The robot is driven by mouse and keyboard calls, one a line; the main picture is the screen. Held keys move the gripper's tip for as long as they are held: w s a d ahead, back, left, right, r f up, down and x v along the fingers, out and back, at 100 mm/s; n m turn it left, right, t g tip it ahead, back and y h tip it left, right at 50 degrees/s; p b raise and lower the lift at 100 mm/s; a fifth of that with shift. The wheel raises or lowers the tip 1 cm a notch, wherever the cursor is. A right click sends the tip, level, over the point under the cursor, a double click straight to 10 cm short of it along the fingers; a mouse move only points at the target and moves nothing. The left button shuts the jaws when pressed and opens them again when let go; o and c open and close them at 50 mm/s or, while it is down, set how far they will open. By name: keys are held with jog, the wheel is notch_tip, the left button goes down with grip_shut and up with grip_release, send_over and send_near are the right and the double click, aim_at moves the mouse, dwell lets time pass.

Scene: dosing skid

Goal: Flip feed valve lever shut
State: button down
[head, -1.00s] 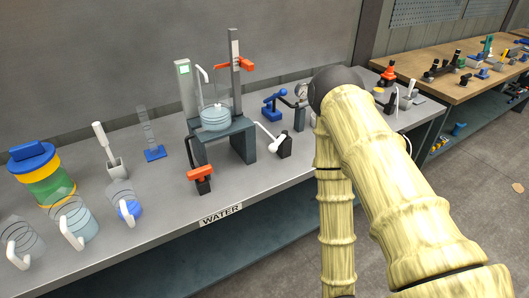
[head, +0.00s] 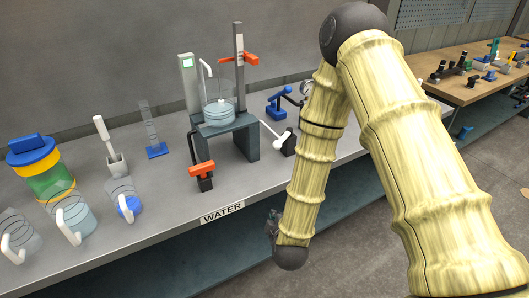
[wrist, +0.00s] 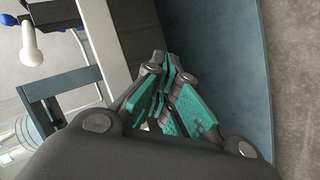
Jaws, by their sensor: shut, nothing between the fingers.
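Several levers stand around the dosing stand (head: 250,145); I cannot tell which is the feed valve's. An orange lever (head: 202,170) on a dark body is at the stand's front left, near the WATER label. A white lever (head: 282,139) on a dark base is at its right; it also shows in the wrist view (wrist: 31,45). A blue lever (head: 279,98) is behind that, and an orange handle (head: 238,60) is on the column. My gripper (wrist: 166,72) is shut and empty, apart from every lever. In the head view it is small and dark (head: 272,223), by the bench's front edge.
A clear vessel of water (head: 219,112) sits on the stand. Several jugs and a blue-lidded container (head: 48,180) stand at the left of the bench. My arm hides the bench's right part.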

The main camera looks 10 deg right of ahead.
aim_at(282, 139)
jog(key=w+a+r+n+t+h+b, duration=0.1)
jog(key=w+r+n+t, duration=0.1)
jog(key=w+r, duration=0.2)
jog(key=w+a+r+n+t+h, duration=0.1)
jog(key=w+a+r+n+t, duration=0.1)
jog(key=r, duration=0.8)
jog(key=w+n+t, duration=0.1)
jog(key=w, duration=0.1)
jog(key=shift+w+r+b, duration=0.3)
jog(key=shift+w+b, duration=0.05)
jog(key=shift+b, duration=0.05)
jog(key=w, duration=0.3)
jog(key=w+d+p, duration=0.1)
jog(key=w, duration=0.5)
jog(key=shift+w+d+f, duration=0.3)
jog(key=shift+w+f, duration=0.05)
jog(key=shift+w, duration=0.05)
